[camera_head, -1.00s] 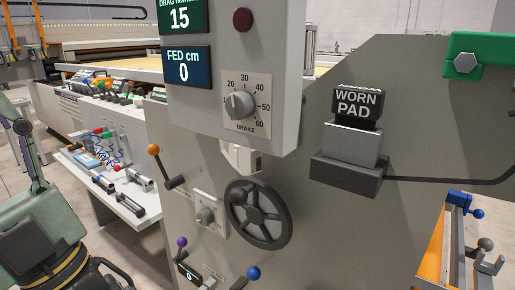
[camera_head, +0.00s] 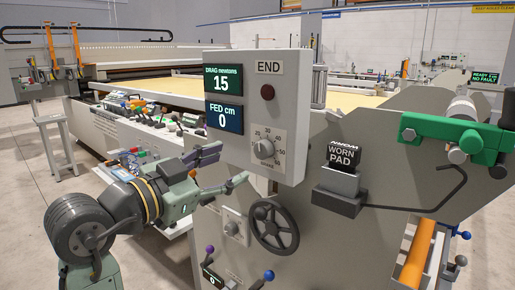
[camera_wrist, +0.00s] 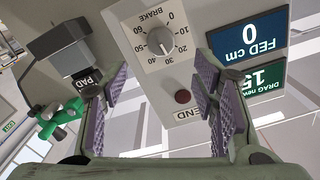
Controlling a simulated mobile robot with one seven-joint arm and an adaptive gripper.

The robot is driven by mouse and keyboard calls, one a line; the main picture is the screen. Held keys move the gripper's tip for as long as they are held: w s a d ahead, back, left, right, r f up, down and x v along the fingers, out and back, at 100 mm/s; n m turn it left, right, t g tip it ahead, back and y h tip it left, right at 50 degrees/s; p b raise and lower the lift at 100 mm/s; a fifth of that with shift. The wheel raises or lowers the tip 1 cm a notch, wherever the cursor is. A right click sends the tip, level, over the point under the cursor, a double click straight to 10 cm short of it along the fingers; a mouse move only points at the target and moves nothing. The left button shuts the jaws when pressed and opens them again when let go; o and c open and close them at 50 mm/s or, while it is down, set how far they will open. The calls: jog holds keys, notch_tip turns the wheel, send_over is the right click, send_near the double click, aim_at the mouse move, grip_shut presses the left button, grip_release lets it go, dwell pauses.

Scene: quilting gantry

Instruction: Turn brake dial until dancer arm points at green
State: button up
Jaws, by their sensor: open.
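The brake dial (camera_head: 264,148) is a grey knob on a white plate marked up to 60, on the front of the light grey control box. I cannot read its exact setting. The dial (camera_wrist: 160,42) shows upside down in the wrist view, ahead of and between my fingers. My gripper (camera_head: 233,165) is open and empty, left of the dial and apart from it; its purple-padded fingers (camera_wrist: 163,78) show at both sides in the wrist view. A bent black rod (camera_head: 420,207) runs below a green bracket (camera_head: 455,138); I cannot tell whether it is the dancer arm.
Displays read DRAG 15 (camera_head: 223,78) and FED 0 (camera_head: 224,118). A dark red button (camera_head: 267,92) sits above the dial. A black handwheel (camera_head: 274,227) and ball-ended levers (camera_head: 268,275) stick out below. A block labelled WORN PAD (camera_head: 342,156) stands to the right.

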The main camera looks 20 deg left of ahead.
aim_at(260, 151)
jog(key=p+x, duration=0.3)
jog(key=x, duration=0.7)
jog(key=shift+w, duration=0.1)
jog(key=shift+c, duration=0.4)
jog(key=shift+f, duration=0.1)
jog(key=c, duration=1.1)
